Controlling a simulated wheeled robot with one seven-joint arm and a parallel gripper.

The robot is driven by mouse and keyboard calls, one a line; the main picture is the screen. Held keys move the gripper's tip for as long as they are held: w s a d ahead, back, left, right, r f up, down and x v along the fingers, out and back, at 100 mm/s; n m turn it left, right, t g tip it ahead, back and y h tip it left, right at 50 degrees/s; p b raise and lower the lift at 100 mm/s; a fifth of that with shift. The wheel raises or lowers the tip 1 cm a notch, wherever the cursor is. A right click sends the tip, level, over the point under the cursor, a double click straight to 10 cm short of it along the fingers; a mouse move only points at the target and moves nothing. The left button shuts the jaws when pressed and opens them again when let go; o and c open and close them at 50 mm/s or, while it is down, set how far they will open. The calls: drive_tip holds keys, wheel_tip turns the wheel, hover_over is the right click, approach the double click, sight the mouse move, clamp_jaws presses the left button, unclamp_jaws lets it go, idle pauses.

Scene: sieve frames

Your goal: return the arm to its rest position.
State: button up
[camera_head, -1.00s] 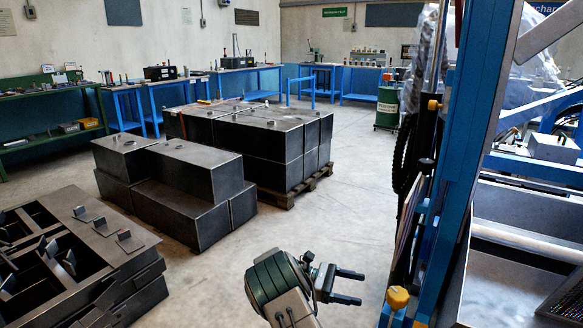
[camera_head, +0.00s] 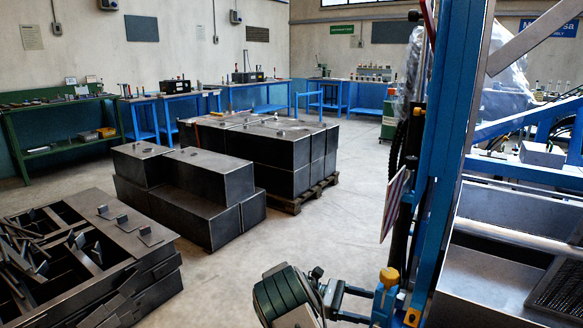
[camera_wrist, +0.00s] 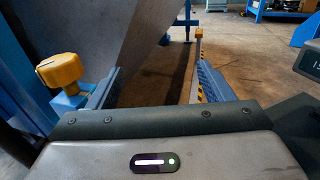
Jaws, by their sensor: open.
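My gripper (camera_head: 367,306) is at the bottom of the head view, its two dark fingers apart and pointing right. Nothing shows between them. In the wrist view the fingers (camera_wrist: 157,70) point away from me to either side of a grey panel and brown floor. The fingertips are close to the blue upright frame (camera_head: 437,170) and its yellow knob (camera_head: 389,277). The knob also shows left of the left finger in the wrist view (camera_wrist: 60,70). I cannot tell whether a finger touches the frame. My forearm is mostly below the head view.
Black metal boxes (camera_head: 190,195) stand on the floor ahead, with more on a pallet (camera_head: 300,195) behind. Dark slotted frames (camera_head: 95,250) are stacked at left. A metal trough (camera_head: 500,275) lies right of the blue frame. Bare floor (camera_head: 330,220) is between the boxes and the frame.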

drive_tip(key=s+d+r+m+t+y+p, duration=0.1)
drive_tip(key=s+r+m+y+p, duration=0.3)
drive_tip(key=r, duration=0.5)
drive_tip(key=s+d+r+m+y+p, duration=0.2)
drive_tip(key=s+r+y+p, duration=0.45)
drive_tip(key=r, duration=0.35)
drive_tip(key=s+a+r+m+t+y+p, duration=0.3)
drive_tip(key=s+r+m+p, duration=0.1)
drive_tip(key=s+r, duration=0.5)
drive_tip(key=s+a+r+m+t+y+p, duration=0.3)
drive_tip(key=s+a+r+m+t+p, duration=0.1)
drive_tip(key=s+r+p, duration=0.3)
drive_tip(key=shift+s+r+t, duration=0.3)
drive_tip(key=shift+s+r, duration=0.65)
drive_tip(key=shift+s, duration=0.15)
